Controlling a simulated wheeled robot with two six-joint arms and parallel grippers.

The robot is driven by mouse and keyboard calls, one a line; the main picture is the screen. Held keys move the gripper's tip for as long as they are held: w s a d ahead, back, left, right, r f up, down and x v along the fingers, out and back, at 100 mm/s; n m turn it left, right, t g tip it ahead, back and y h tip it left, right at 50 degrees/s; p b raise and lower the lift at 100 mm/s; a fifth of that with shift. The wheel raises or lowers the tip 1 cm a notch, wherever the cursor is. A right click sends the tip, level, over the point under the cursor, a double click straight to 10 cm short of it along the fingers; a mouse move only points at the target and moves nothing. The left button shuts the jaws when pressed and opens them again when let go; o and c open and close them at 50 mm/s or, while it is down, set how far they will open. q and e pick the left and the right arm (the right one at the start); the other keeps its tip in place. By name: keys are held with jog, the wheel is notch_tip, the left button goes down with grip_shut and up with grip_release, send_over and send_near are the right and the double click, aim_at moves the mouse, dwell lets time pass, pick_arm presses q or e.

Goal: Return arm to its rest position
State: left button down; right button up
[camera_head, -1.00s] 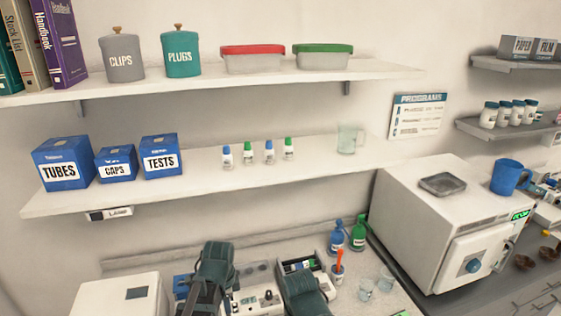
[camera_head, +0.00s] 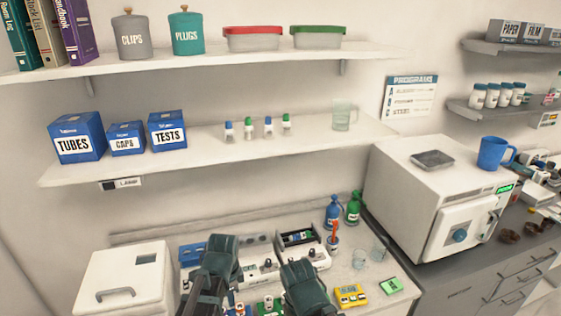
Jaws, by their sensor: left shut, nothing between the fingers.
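My left arm comes up from the bottom edge, left of centre, dark green and black. Its gripper (camera_head: 208,286) is shut with nothing in it, in front of the counter and apart from the shelves. My right arm's dark green part shows just to the right, low in the picture. The jaws of my right gripper are not visible.
A white counter (camera_head: 345,272) below holds a white box (camera_head: 124,282), small devices, blue and green bottles, and clear cups. A white oven-like machine (camera_head: 405,205) stands at right. Two wall shelves (camera_head: 240,157) hold boxes, small bottles and canisters. Space before the shelves is clear.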

pick_arm(q)
jog(key=s+d+f+n+g+b, duration=0.1)
jog(key=s+d+f+n+b, duration=0.7)
jog(key=s+f+n+b, duration=0.1)
notch_tip(320, 180, down, 2)
jog(key=shift+s+f+n+y+b, duration=0.15)
jog(key=shift+s+n+y+b, duration=0.25)
jog(key=shift+s+b, duration=0.5)
jog(key=shift+w, duration=0.2)
